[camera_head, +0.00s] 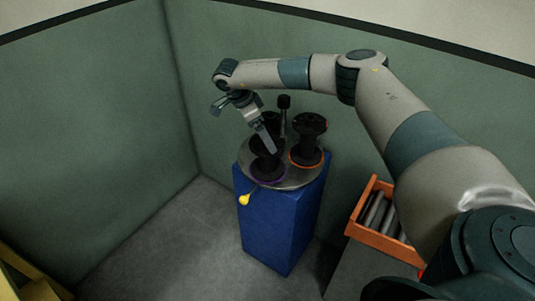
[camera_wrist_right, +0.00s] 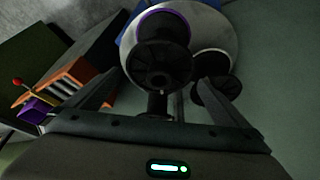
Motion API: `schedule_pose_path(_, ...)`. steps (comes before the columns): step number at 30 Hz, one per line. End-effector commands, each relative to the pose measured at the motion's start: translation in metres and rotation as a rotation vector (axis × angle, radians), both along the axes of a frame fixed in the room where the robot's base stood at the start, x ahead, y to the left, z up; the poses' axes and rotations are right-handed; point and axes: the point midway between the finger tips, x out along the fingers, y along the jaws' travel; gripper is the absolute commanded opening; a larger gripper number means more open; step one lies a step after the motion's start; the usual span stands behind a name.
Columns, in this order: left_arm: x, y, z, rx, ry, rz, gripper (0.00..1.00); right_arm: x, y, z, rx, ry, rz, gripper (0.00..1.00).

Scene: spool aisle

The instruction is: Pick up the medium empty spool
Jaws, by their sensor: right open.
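Black spools stand on a round grey turntable (camera_head: 290,178) on top of a blue cabinet. One spool (camera_head: 266,168) has a purple ring at its base. Another spool (camera_head: 308,142) with an orange ring stands to its right. I cannot tell from the frames which is the medium one. My right gripper (camera_head: 268,139) is open, pointing down at the purple-ringed spool and partly hiding it. In the right wrist view, the purple-ringed spool (camera_wrist_right: 162,60) shows between the open fingers, and the other spool (camera_wrist_right: 215,82) lies near the right finger. My left gripper is out of view.
A dark post (camera_head: 284,103) rises from the turntable among the spools. A yellow knob (camera_head: 244,199) sticks out at the front left of the blue cabinet (camera_head: 277,225). An orange tray (camera_head: 375,238) of grey cylinders stands to the right.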

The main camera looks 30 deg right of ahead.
Motion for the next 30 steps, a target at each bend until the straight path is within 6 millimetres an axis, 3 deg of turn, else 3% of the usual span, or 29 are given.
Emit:
schedule_pose_path(7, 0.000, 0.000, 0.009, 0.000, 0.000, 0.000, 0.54, -0.002, -0.010, -0.025, -0.001, 0.000, 0.000, 1.00)
schedule_pose_path(23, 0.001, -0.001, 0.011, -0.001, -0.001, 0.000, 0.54, -0.003, -0.014, -0.033, -0.001, 0.001, 0.000, 1.00)
schedule_pose_path(30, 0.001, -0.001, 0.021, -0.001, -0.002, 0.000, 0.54, -0.006, -0.025, -0.061, -0.001, 0.003, -0.001, 1.00)
